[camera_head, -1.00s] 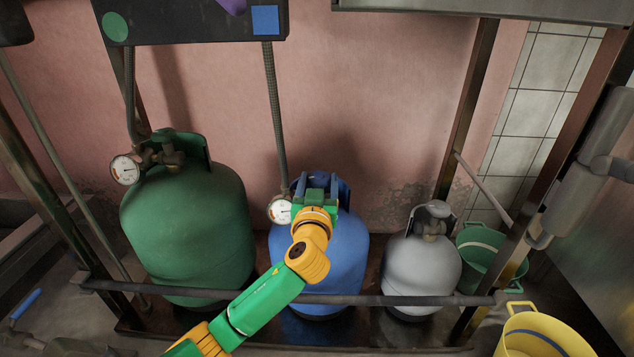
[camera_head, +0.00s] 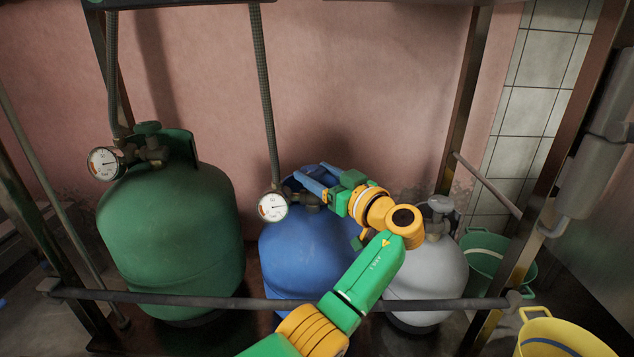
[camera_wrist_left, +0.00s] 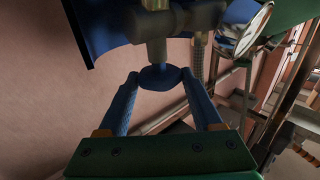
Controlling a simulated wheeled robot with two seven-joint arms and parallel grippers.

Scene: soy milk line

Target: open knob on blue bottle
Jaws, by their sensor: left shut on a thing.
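The blue bottle (camera_head: 305,250) stands in the middle of the rack, with a round gauge (camera_head: 272,207) at the left of its valve. My left gripper (camera_head: 308,184) reaches in from the right at the bottle's top, its blue fingers pointing left to the valve. In the left wrist view the dark blue knob (camera_wrist_left: 160,77) sits between the two fingertips, and the gripper (camera_wrist_left: 160,86) is shut on it. In the head view the fingers hide most of the knob. My right gripper is out of view.
A green bottle (camera_head: 172,240) with a gauge (camera_head: 103,163) stands at the left. A grey bottle (camera_head: 425,280) stands at the right, partly behind my left arm. A metal bar (camera_head: 215,301) runs across the front. A green bucket (camera_head: 484,262) and a yellow bucket (camera_head: 560,338) are at the right.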

